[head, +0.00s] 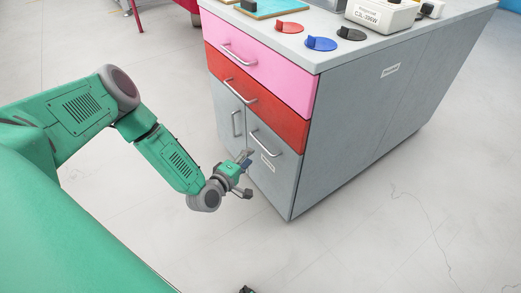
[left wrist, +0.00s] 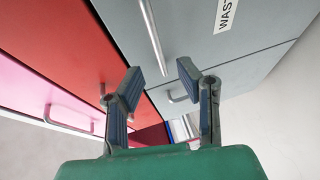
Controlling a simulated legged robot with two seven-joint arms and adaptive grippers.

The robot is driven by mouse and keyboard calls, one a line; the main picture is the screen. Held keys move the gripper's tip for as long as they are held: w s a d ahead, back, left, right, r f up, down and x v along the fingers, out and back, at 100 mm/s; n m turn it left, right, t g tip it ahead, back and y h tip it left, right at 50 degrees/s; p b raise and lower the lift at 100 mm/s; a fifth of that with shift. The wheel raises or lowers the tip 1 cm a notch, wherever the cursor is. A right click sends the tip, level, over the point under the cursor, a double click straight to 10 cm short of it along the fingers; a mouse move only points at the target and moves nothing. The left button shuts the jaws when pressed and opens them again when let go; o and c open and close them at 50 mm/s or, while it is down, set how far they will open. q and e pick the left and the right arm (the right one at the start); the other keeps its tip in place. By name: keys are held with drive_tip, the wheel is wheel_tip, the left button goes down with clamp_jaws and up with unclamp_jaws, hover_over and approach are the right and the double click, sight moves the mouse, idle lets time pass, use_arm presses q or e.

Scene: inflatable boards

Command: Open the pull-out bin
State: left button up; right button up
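The pull-out bin (head: 275,180) is the grey lower-right front of the cabinet, below the red drawer. It carries a silver bar handle (head: 267,144) and a white label, and its front looks flush. In the left wrist view its grey front (left wrist: 200,40), handle (left wrist: 152,36) and a label starting "WAS" show at the top. My left gripper (head: 246,174) is in front of the bin, below its handle. In the left wrist view its two fingers (left wrist: 162,80) are spread with nothing between them, apart from the handle. A small dark tip at the bottom edge may be my right gripper (head: 247,289).
A pink drawer (head: 262,58) and red drawer (head: 262,100) sit above, with bar handles. A grey door (head: 228,105) is left of the bin. The worktop (head: 310,50) holds coloured discs and a labelled box. The floor in front is clear.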

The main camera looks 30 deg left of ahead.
sight(263, 146)
use_arm(q)
drive_tip(key=w, duration=0.2)
drive_tip(key=w+b, duration=0.1)
drive_tip(key=w, duration=0.2)
drive_tip(key=w+f+b, duration=0.1)
drive_tip(key=w, duration=0.1)
drive_tip(key=shift+w+d+f, duration=0.1)
drive_tip(key=shift+w+d, duration=0.1)
drive_tip(key=shift+d, duration=0.15)
drive_tip(key=shift+w+a+f, duration=0.15)
drive_tip(key=shift+w+a, duration=0.2)
drive_tip(key=shift+w, duration=0.05)
drive_tip(key=shift+d, duration=0.45)
clamp_jaws()
